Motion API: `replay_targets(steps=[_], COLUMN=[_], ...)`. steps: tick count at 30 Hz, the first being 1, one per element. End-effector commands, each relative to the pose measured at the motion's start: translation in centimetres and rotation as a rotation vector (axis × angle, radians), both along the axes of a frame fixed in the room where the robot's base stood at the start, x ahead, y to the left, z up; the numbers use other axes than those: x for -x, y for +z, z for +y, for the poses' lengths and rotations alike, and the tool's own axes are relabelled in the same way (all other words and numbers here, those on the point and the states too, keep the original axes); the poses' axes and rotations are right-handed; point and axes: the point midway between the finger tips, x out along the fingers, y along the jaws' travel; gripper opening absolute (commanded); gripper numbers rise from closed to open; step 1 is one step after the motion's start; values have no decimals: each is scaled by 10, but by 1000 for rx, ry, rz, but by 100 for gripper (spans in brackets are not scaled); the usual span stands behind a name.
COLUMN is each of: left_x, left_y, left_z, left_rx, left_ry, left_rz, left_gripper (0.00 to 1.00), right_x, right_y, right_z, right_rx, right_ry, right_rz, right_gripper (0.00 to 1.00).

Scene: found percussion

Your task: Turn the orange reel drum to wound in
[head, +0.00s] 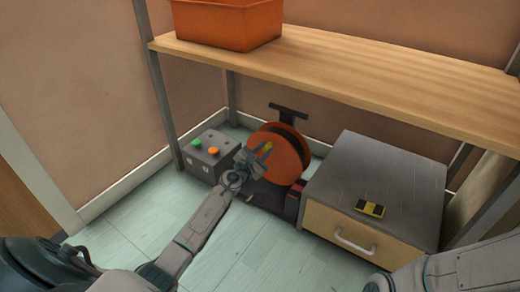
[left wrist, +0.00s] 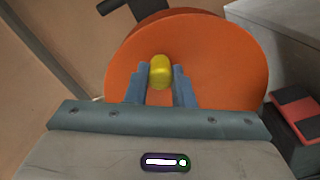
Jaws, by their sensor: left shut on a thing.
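The orange reel drum (head: 287,156) stands on the floor under the shelf, between a control box and a drawer cabinet. In the left wrist view the drum's round orange face (left wrist: 215,60) fills the upper middle. A yellow knob (left wrist: 160,72) sticks out from that face, left of its middle. My left gripper (left wrist: 160,84) is shut on the yellow knob, one finger on each side. In the head view my left gripper (head: 256,158) is at the drum's left front. My right arm shows at the lower right, but its gripper is out of view.
A grey control box (head: 200,164) with green and orange buttons stands left of the reel. A cabinet (head: 375,185) with a drawer and a black-and-yellow block (head: 370,208) on top stands close on the right. The wooden shelf (head: 350,75) above holds an orange bin (head: 225,25).

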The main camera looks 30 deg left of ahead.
Motion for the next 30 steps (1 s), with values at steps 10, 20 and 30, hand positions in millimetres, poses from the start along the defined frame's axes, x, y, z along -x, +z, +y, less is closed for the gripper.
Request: replay_targets(steps=[10,20,30], left_x=[1,1,1], left_y=[-2,-2,-1], left_z=[-7,-7,-7], left_rx=[-78,-83,-82], left_ry=[-1,-1,0], left_rz=[-3,-2,-4], left_gripper=[0,0,43], right_x=[0,0,0], right_y=[1,1,1], right_z=[0,0,0], right_rx=[0,0,0], right_ry=[0,0,0], right_rz=[-1,-1,-1], right_gripper=[36,36,36])
